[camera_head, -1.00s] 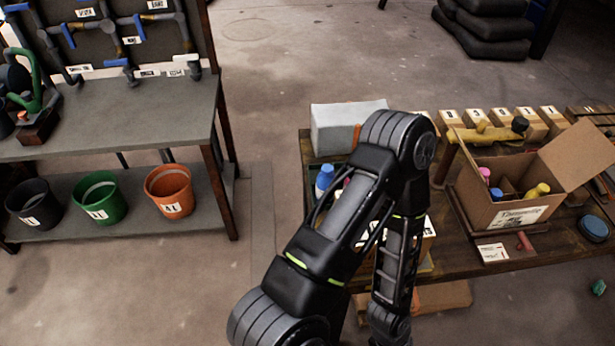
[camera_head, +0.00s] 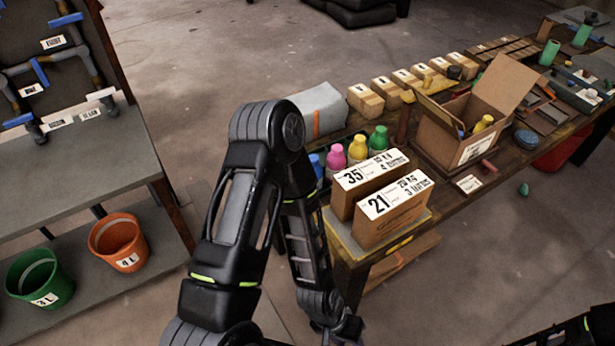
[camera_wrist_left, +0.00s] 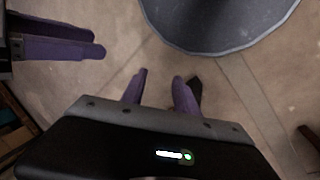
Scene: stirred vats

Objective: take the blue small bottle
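The blue small bottle (camera_head: 317,168) stands at the left end of a row on the near left part of the long table, partly hidden behind my left arm in the head view. Pink (camera_head: 336,158), yellow (camera_head: 357,150) and green (camera_head: 378,139) bottles stand to its right. My left gripper (camera_wrist_left: 160,92) shows in the wrist view with its two purple fingers apart and nothing between them, above the floor. Another pair of purple fingers (camera_wrist_left: 60,40), apparently my right gripper, enters that view from the left; whether they are apart is unclear.
Two labelled cartons (camera_head: 397,215) stand in front of the bottles. A grey-white block (camera_head: 318,108) is behind them. An open cardboard box (camera_head: 470,125) with bottles stands farther right on the table (camera_head: 440,208). A workbench with orange (camera_head: 118,243) and green (camera_head: 40,280) buckets is left.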

